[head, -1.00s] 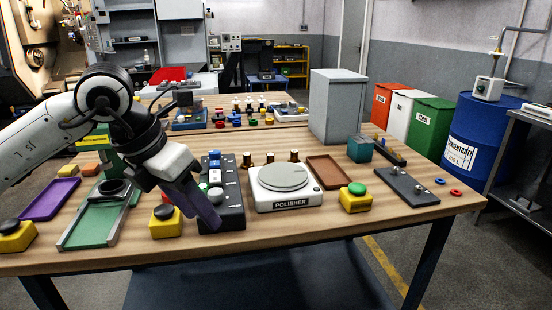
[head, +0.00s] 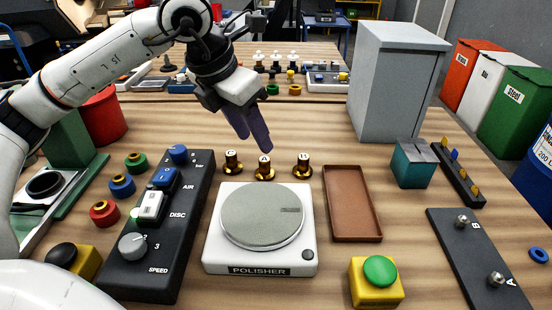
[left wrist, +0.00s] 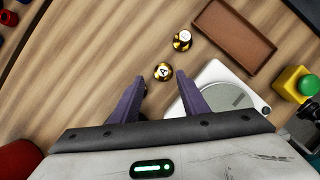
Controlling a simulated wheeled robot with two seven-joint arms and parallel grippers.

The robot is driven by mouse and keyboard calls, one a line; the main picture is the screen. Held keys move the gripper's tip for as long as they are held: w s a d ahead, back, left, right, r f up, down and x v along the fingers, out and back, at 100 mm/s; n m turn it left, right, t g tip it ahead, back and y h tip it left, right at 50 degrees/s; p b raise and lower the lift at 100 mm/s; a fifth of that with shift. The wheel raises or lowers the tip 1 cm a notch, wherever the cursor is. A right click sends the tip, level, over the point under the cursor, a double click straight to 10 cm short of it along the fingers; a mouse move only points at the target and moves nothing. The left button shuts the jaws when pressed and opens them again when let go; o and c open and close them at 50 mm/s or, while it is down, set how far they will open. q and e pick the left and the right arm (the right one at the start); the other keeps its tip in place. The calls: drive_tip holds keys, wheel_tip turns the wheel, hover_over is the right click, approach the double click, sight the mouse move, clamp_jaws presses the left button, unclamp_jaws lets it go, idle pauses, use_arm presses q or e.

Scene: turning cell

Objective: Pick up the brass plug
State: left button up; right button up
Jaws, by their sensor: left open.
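Three brass plugs stand upright in a row behind the polisher, lettered C (head: 232,163), A (head: 264,168) and B (head: 302,166). My left gripper (head: 256,146) is open and points down, just above and behind plugs C and A. In the left wrist view, plug A (left wrist: 163,72) shows between the tips of the open left gripper (left wrist: 161,78), apart from both fingers. My right gripper is not in view.
The white polisher (head: 213,240) stands in front of the plugs. A brown tray (head: 352,205) lies to its right, a black control panel (head: 180,235) to its left. A grey cabinet (head: 397,85) stands at the back right. Wood behind the plugs is mostly bare.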

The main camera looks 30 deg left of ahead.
sight(265, 159)
use_arm(q)
wheel_tip(265, 159, down, 2)
drive_tip(key=shift+w+d+f, duration=0.1)
drive_tip(key=x, duration=0.5)
drive_tip(key=shift+w+d+f, duration=0.15)
drive_tip(key=shift+d+f, duration=0.15)
drive_tip(key=shift+f, duration=0.05)
drive_tip(key=c, duration=0.7)
drive_tip(key=shift+c, duration=0.3)
drive_tip(key=shift+r, duration=0.1)
wheel_tip(265, 159, up, 10)
drive_tip(key=shift+p, duration=0.35)
